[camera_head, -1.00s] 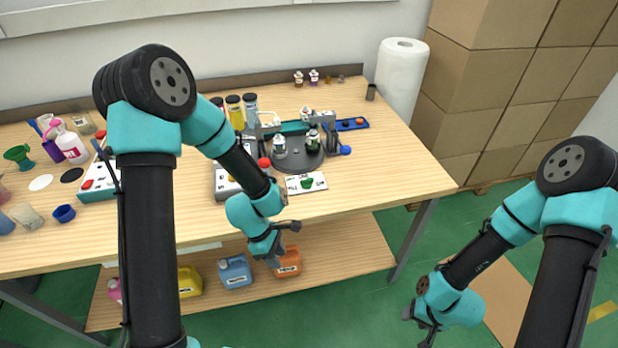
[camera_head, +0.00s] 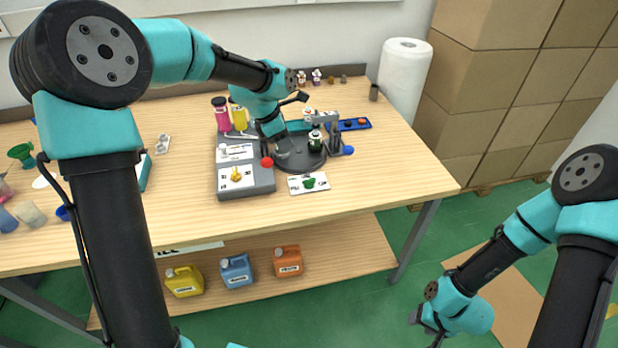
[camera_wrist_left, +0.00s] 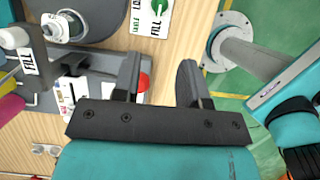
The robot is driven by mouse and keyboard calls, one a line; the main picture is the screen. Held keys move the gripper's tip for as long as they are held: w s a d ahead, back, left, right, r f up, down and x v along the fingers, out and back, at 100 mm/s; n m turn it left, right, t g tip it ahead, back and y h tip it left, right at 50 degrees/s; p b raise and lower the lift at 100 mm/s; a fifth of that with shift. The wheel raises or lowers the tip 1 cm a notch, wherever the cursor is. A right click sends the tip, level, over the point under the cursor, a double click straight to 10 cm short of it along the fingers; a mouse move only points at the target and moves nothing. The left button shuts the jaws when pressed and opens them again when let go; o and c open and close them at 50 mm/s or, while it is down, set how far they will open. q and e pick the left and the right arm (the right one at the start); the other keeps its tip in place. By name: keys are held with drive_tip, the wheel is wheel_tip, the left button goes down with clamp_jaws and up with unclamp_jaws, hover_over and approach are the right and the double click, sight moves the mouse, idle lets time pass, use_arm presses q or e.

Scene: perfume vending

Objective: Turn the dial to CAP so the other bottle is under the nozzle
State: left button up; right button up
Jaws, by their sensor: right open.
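The green dial (camera_head: 310,182) sits on a white plate at the front of the table, right of the grey machine. In the left wrist view the green dial (camera_wrist_left: 159,5) is at the top edge, beside the word FILL. The dark round turntable (camera_head: 290,166) carries a dark green bottle (camera_head: 315,141); another bottle (camera_wrist_left: 65,25) shows from above in the left wrist view. My left gripper (camera_head: 282,143) is over the turntable's left part, partly hiding it. Its fingers (camera_wrist_left: 158,68) are apart and empty. My right gripper (camera_head: 428,322) is open, low at right, away from the table.
The grey machine (camera_head: 262,188) has a yellow knob (camera_head: 236,174). A red ball (camera_head: 267,162) is close to my left gripper, and a blue ball (camera_head: 348,150) is right of the turntable. A paper roll (camera_head: 403,75) stands behind. The table's front right is clear.

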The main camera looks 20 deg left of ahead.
sight(309, 179)
use_arm(q)
drive_tip(key=x, duration=1.7)
drive_tip(key=shift+f, duration=0.25)
drive_tip(key=shift+c, duration=0.3)
clamp_jaws()
